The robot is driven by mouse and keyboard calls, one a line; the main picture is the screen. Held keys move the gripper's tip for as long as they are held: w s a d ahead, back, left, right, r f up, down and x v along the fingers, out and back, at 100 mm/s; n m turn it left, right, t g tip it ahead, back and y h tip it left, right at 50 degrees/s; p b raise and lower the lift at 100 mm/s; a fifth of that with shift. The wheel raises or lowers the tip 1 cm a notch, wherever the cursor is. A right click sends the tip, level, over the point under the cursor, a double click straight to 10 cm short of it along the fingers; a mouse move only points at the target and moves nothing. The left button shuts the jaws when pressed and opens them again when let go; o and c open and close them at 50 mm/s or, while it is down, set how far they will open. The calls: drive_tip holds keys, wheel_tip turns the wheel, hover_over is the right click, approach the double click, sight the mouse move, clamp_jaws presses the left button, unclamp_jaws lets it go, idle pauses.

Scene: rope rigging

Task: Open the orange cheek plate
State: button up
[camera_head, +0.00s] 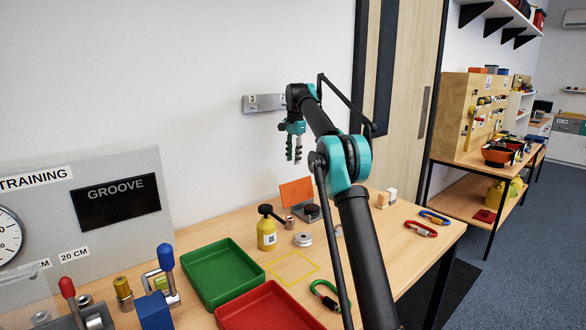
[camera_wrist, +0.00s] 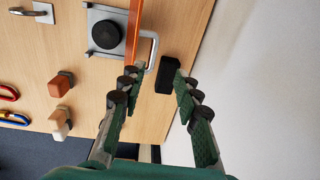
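The orange cheek plate (camera_head: 296,191) stands tilted upright at the back of the table, beside a grey base with a black round knob (camera_head: 312,212). In the wrist view the plate (camera_wrist: 133,30) shows nearly edge-on, as a thin orange strip along the grey base (camera_wrist: 92,45). The black knob (camera_wrist: 106,34) lies left of the strip there. My gripper (camera_head: 294,161) hangs above the plate, fingers pointing down. In the wrist view my gripper (camera_wrist: 157,82) is open with nothing between its fingers. It appears apart from the plate; the exact gap is unclear.
A yellow oil bottle (camera_head: 267,234) and a silver disc (camera_head: 303,239) stand in front of the plate. Green (camera_head: 222,273) and red (camera_head: 268,310) trays lie nearer. A black block (camera_wrist: 168,75) shows near the fingers. Carabiners (camera_head: 421,229) lie right. The wall is close behind.

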drive_tip(key=shift+r, duration=0.8)
